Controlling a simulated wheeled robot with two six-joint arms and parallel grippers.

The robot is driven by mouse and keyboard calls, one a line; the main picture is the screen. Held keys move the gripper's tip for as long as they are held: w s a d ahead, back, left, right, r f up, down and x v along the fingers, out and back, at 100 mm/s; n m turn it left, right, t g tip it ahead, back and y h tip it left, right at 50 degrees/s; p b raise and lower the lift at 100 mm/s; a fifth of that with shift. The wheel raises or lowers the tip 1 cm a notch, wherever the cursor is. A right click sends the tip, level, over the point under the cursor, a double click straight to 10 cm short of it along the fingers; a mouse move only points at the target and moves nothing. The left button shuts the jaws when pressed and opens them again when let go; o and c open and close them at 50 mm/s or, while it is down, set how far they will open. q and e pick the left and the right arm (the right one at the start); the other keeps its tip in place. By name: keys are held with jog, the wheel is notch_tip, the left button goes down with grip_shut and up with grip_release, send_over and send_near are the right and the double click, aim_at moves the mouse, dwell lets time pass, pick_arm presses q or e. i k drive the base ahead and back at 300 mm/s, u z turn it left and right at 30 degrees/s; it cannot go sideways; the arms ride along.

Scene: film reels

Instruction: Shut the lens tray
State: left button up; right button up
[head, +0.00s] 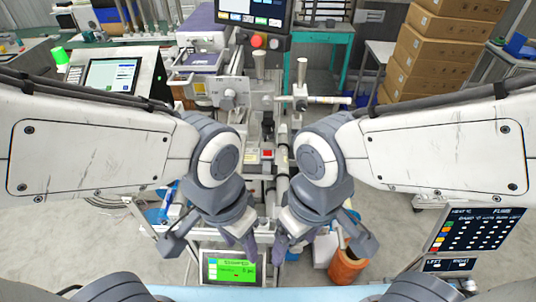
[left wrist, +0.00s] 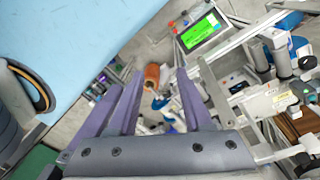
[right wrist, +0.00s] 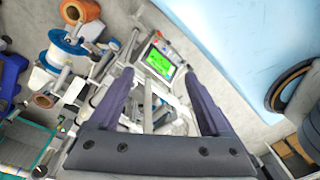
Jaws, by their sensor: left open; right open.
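I cannot pick out a lens tray for certain in any view. A grey-white machine with rails and a lens-like block (head: 228,98) stands ahead in the middle of the head view. My left gripper (head: 240,240) hangs low in front of it, open and empty; its spread purple fingers show in the left wrist view (left wrist: 160,88). My right gripper (head: 292,240) hangs close beside it, open and empty, as the right wrist view also shows (right wrist: 158,76). My forearms and wrists hide parts of the machine's lower front.
A green-lit panel (head: 230,268) is low in front. An orange spool (head: 347,268) is at lower right. A monitor (head: 252,12) hangs above the machine. A console screen (head: 112,75) is at left, stacked cartons (head: 430,50) at right. The floor (head: 400,230) on the right is mostly clear.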

aim_at(266, 170)
jog(key=u, duration=1.7)
jog(key=k, duration=1.1)
jog(key=z, duration=1.15)
jog(key=i, duration=1)
jog(key=z, duration=0.05)
